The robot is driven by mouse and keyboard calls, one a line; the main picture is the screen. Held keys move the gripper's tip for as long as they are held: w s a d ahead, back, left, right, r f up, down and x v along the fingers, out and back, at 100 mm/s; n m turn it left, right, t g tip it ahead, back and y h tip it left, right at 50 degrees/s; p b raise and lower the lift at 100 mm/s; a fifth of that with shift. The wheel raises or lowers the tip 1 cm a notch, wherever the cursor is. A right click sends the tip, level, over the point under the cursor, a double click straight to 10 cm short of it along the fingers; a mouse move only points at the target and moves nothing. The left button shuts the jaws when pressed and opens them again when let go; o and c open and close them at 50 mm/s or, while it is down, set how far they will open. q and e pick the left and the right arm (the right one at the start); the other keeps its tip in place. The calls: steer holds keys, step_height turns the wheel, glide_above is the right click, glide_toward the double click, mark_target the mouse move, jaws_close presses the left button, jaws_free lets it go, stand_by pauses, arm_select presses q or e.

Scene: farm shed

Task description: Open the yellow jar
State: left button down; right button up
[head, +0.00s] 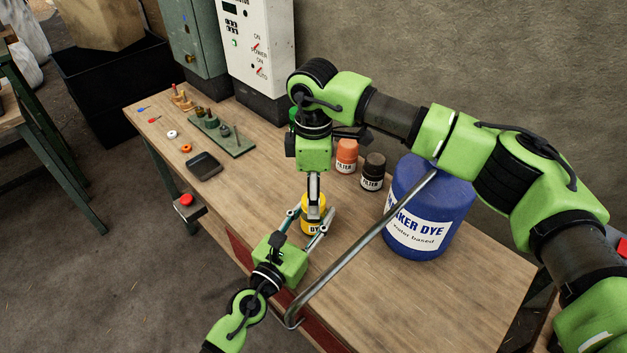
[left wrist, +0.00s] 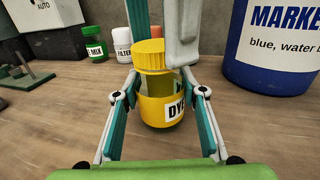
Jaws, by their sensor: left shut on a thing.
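The yellow jar (head: 307,226) with a DYE label stands upright on the workbench. In the left wrist view the jar (left wrist: 158,108) is between my left fingers, with its ribbed yellow lid (left wrist: 150,56) on top. My left gripper (head: 305,228) is shut on the jar's body from the front. My right gripper (head: 315,203) points straight down at the lid from above. In the left wrist view its fingers (left wrist: 160,35) are on either side of the lid, one in front at right and one behind; whether they grip it is unclear.
A large blue marker dye drum (head: 420,208) stands right of the jar. Orange (head: 346,156) and dark (head: 373,172) filter jars stand behind. A long metal bar (head: 365,245) crosses the view in front of the drum. A black tray (head: 204,166) lies at left; bench between is clear.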

steer(key=shift+f, duration=0.25)
